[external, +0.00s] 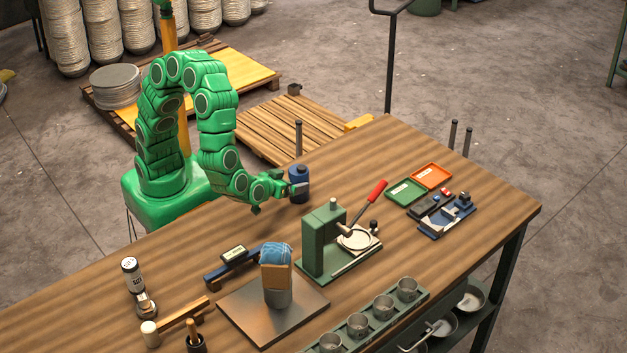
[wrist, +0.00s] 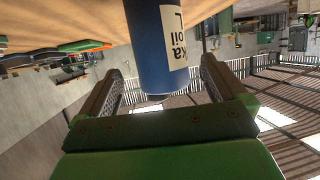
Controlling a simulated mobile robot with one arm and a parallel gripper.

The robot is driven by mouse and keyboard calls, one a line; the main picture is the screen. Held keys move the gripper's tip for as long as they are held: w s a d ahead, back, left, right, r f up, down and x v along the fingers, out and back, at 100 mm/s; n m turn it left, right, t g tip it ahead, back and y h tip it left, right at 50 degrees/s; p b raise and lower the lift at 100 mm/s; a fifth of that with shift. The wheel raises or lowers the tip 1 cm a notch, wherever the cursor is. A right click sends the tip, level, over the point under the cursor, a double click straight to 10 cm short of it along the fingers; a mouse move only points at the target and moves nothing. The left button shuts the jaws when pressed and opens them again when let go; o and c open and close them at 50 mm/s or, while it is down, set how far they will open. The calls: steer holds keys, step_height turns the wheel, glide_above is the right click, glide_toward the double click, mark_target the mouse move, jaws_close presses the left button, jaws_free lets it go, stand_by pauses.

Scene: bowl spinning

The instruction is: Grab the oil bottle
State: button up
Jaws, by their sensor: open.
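The oil bottle (external: 299,178) is dark blue and stands upright near the table's far edge, just beyond my arm's end. In the wrist view the oil bottle (wrist: 150,45) appears upside down, with a cream label reading "oil". My gripper (external: 289,189) is open at the bottle. In the wrist view my gripper (wrist: 160,75) has one finger on each side of the bottle, with a visible gap at the left finger and a smaller gap at the right. Contact with the bottle cannot be made out.
A green press-like stand (external: 324,240) with a round white dish is close to the bottle, nearer the camera. A red-handled tool (external: 377,190) leans right of it. Green (external: 405,192) and orange (external: 431,176) trays lie farther right. The wood between bottle and trays is mostly clear.

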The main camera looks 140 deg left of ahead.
steer(key=shift+x, duration=2.5)
steer(key=c, duration=1.3)
